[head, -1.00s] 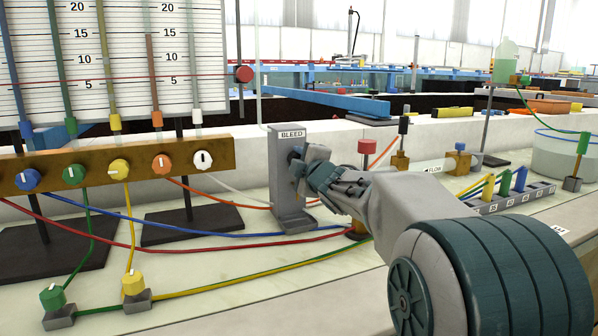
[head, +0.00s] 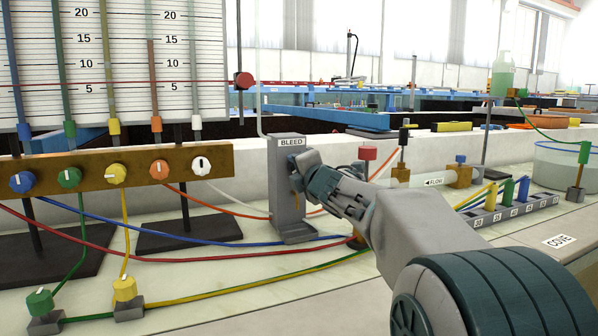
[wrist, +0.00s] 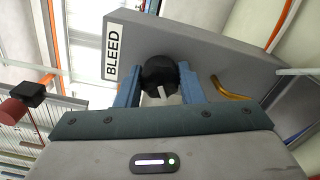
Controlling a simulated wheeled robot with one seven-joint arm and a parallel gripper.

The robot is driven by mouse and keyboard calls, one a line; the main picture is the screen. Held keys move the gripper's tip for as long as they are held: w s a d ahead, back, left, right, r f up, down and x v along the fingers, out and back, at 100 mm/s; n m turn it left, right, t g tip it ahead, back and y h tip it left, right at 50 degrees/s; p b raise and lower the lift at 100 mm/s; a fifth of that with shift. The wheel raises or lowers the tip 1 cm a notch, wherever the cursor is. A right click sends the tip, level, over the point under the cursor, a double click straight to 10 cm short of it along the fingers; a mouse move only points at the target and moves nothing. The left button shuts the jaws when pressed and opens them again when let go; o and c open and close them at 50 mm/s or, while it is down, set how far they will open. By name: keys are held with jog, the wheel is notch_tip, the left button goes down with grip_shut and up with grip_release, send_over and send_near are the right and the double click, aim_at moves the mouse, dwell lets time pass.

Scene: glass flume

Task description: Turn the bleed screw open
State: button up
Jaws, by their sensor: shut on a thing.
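The bleed screw is a round black knob (wrist: 160,78) with a white pointer mark, on the face of a grey upright block (head: 286,205) labelled BLEED. My gripper (head: 300,180) reaches the block from the right in the head view. In the wrist view its two blue fingers (wrist: 160,92) stand on either side of the knob and are shut on it. The white mark points down and slightly left in the wrist view. In the head view the knob is mostly hidden behind my gripper.
A brown rail with several coloured knobs (head: 116,174) stands left of the block, below a manometer board (head: 80,60). Coloured tubes (head: 200,257) run across the bench.

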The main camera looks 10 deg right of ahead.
dwell(0.3)
jog(key=o, duration=1)
jog(key=shift+s, duration=0.1)
jog(key=shift+s+d+p, duration=0.45)
jog(key=shift+s, duration=1.75)
jog(key=shift+s+d+p, duration=0.4)
jog(key=shift+s, duration=1.85)
jog(key=shift+s+d+p, duration=0.45)
jog(key=shift+s, duration=1.75)
